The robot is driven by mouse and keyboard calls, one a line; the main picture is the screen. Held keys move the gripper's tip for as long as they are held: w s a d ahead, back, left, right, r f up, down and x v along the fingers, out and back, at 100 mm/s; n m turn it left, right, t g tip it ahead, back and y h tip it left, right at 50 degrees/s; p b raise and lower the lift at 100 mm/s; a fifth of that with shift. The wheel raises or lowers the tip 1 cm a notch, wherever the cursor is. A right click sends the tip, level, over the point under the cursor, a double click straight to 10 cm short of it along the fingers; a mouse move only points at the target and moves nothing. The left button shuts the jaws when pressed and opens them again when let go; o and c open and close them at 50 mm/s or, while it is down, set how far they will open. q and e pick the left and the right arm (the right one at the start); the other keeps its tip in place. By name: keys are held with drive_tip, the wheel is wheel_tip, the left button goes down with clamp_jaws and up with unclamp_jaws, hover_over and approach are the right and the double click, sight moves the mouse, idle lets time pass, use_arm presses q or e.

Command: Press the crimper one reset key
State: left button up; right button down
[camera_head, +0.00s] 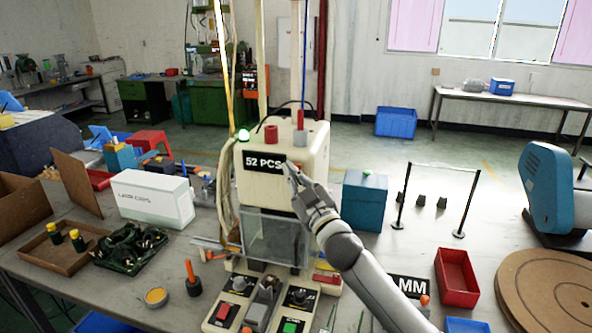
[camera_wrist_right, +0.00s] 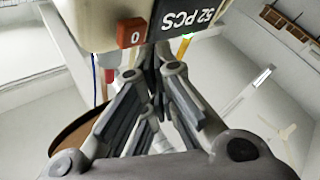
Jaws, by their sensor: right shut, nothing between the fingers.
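The crimper (camera_head: 309,139) is a cream machine on the bench with a black display (camera_head: 264,162) reading "52 PCS". In the right wrist view the display (camera_wrist_right: 188,16) appears upside down, and beside it is a small red key (camera_wrist_right: 131,33) marked "0". In the head view the key is mostly hidden by my right gripper. My right gripper (camera_head: 293,171) is shut and empty, its tips at the crimper's front face by the display's right edge. In the wrist view the gripper tips (camera_wrist_right: 155,57) are close to the key; I cannot tell whether they touch it. My left gripper is out of view.
A clear guard (camera_head: 270,238) hangs below the display. Control boxes with a red button (camera_head: 223,312) and a green button (camera_head: 290,327) stand in front. A teal box (camera_head: 364,200) and a red bin (camera_head: 457,279) are to the right; a white box (camera_head: 151,198) is left.

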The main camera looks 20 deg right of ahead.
idle(0.7)
drive_tip(key=shift+w+d, duration=0.25)
drive_tip(key=shift+w, duration=0.1)
drive_tip(key=shift+w+d, duration=0.35)
drive_tip(key=shift+w, duration=0.1)
idle(0.8)
drive_tip(key=shift+s+a, duration=0.55)
drive_tip(key=shift+s, duration=0.25)
drive_tip(key=s+a, duration=0.1)
drive_tip(key=s+a+p, duration=0.1)
drive_tip(key=s, duration=0.2)
drive_tip(key=shift+s+a, duration=0.1)
drive_tip(key=shift+a, duration=0.3)
